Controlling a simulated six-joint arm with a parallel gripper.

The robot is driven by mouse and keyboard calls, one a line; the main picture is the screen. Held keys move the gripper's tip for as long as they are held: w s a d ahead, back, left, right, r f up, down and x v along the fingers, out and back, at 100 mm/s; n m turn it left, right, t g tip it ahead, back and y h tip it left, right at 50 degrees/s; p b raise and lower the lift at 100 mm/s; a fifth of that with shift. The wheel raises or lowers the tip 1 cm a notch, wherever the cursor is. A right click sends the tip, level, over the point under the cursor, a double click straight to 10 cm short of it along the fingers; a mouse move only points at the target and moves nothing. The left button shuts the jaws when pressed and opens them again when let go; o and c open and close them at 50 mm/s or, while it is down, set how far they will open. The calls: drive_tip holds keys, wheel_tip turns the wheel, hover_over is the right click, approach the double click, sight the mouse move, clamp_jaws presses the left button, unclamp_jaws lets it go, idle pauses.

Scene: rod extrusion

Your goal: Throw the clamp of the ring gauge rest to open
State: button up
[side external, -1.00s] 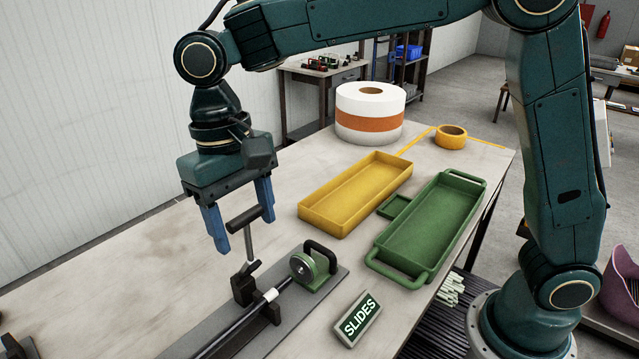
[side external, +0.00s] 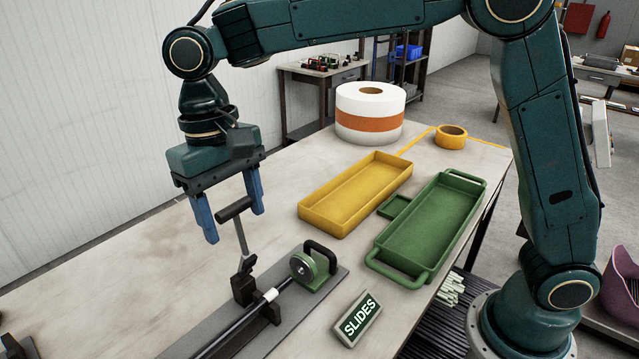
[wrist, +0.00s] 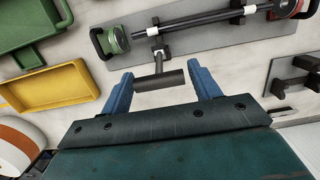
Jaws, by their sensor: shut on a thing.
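The clamp lever (side external: 241,240) rises from a black clamp block (side external: 244,284) on the ring gauge rest's grey plate (side external: 334,281). It leans left in the side view and ends in a dark crossbar handle (side external: 234,208). My gripper (side external: 234,226) is shut on this handle, one blue finger at each end; the wrist view shows the handle (wrist: 160,81) between the fingers. The green ring gauge (side external: 306,268) with its black grip stands on the plate at the right. A dark rod (side external: 240,325) with a white band runs along the plate to the gauge.
A yellow tray (side external: 309,213) and a green handled tray (side external: 381,262) lie right of the rest. A SLIDES sign (side external: 358,319) stands in front. A tape roll (side external: 369,139) is at the back.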

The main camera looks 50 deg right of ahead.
drive_tip(key=shift+w+f, duration=0.1)
drive_tip(key=shift+w, duration=0.8)
drive_tip(key=o, duration=1.4)
drive_tip(key=shift+c, duration=0.2)
drive_tip(key=shift+s, duration=0.15)
drive_tip(key=shift+s, duration=0.85)
drive_tip(key=s+f, duration=0.6)
drive_tip(key=s, duration=0.4)
drive_tip(key=shift+s+f, duration=0.35)
drive_tip(key=shift+f, duration=0.05)
